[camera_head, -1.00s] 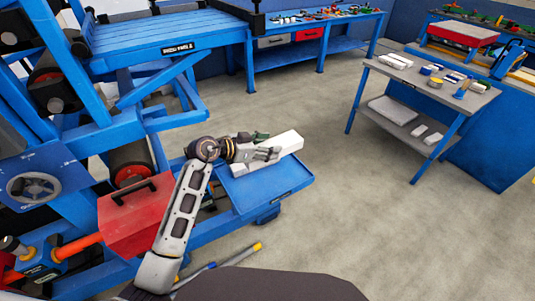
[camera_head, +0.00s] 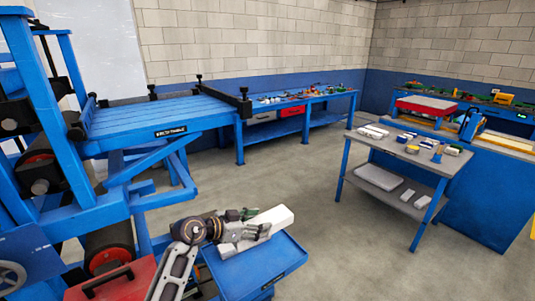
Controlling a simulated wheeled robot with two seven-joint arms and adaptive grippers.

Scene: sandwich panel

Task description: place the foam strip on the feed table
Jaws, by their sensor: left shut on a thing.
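The foam strip is a long white block (camera_head: 277,217). My left gripper (camera_head: 262,232) is shut on it, with the jaws across its middle part. The strip lies at a slant, its right end pointing away from me. It shows over the far edge of a small blue table (camera_head: 262,272) at lower centre. I cannot tell whether it touches that table. A larger blue slatted table (camera_head: 155,117) stands at upper left with a label on its front. The labels are too small to read surely, so I cannot tell which is the feed table. My right gripper is out of view.
A red box (camera_head: 115,285) sits left of my left arm, beside the blue roller machine (camera_head: 45,185). A grey-topped cart (camera_head: 400,150) with small items stands at right. A long blue workbench (camera_head: 300,100) is at the back. The floor between is clear.

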